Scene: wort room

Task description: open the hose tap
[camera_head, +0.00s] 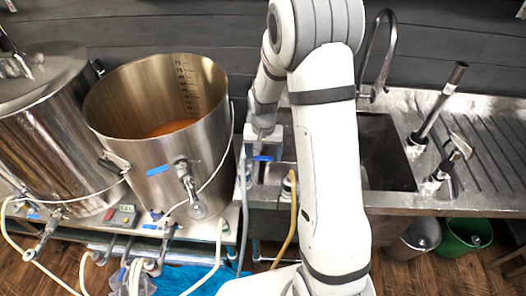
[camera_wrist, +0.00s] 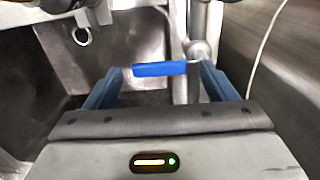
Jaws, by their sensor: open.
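The hose tap has a blue lever handle (camera_wrist: 160,69) in the wrist view, lying crosswise on a metal pipe (camera_wrist: 186,88). My gripper (camera_wrist: 161,73) is open, with one blue finger on each side of the handle. The handle appears between the fingertips; I cannot tell whether either finger touches it. In the head view my gripper (camera_head: 263,148) points down beside the sink's left edge, and a blue piece (camera_head: 263,158) shows just below it. My gripper and arm hide most of the tap there.
A large open steel pot (camera_head: 160,130) with amber liquid stands close left of my gripper. A lidded kettle (camera_head: 50,140) is farther left. A sink (camera_head: 385,150) with a curved faucet (camera_head: 388,50) is right. A yellow hose (camera_head: 290,235) hangs below. Buckets (camera_head: 465,235) stand under the counter.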

